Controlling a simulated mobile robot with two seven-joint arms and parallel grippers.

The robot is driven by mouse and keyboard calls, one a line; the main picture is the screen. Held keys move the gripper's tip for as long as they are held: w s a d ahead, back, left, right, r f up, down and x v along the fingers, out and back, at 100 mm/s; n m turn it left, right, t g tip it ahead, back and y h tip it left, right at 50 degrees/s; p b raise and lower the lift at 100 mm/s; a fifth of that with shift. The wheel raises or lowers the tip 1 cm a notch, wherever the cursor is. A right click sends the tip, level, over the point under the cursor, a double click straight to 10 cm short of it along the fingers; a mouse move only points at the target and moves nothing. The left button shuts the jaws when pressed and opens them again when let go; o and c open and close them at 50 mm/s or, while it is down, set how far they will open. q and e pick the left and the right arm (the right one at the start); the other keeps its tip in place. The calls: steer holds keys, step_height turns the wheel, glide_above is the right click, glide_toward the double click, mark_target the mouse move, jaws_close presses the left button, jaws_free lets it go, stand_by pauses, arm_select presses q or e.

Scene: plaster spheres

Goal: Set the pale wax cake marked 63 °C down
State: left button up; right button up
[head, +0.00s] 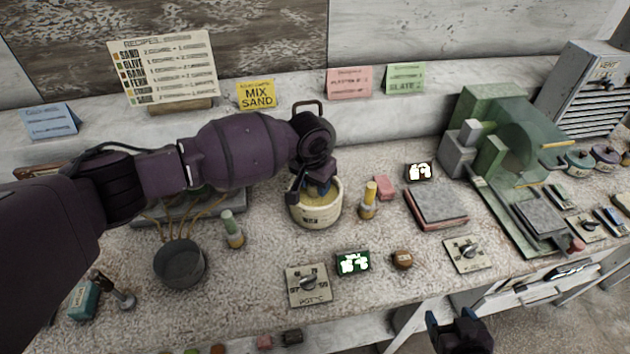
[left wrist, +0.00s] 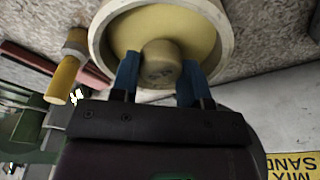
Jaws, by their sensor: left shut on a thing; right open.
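My left gripper (head: 317,190) is over the cream pot (head: 316,217), pointing down. In the left wrist view its two blue fingers (left wrist: 158,82) are shut on a small pale tan cake (left wrist: 160,62), with a faint dark mark that I cannot read. The cake is over the yellow contents (left wrist: 178,25) of the pot; I cannot tell whether it touches them. In the head view the gripper hides the cake. My right gripper (head: 460,330) is open and empty at the bottom edge, in front of the bench.
A yellow-topped bottle (head: 369,203) stands just right of the pot, with a pink block (head: 384,187) beyond it. A grey-capped bottle (head: 233,230) and a dark pan (head: 180,263) are to the left. A dial plate (head: 309,285) and a green display (head: 353,263) lie in front.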

arm_select(q)
steer(key=shift+f, duration=0.25)
arm_select(e)
steer(key=shift+f, duration=0.2)
arm_select(q)
steer(key=shift+f, duration=0.1)
arm_select(e)
steer(key=shift+w, duration=0.1)
arm_select(q)
steer(key=shift+f, duration=0.2)
arm_select(e)
steer(key=shift+w+r, duration=0.2)
steer(key=shift+w, duration=0.1)
arm_select(q)
steer(key=shift+f, duration=0.15)
steer(key=o, duration=0.9)
steer(key=shift+o, duration=0.5)
arm_select(e)
steer(key=shift+s+f, duration=0.3)
steer(key=shift+s, duration=0.15)
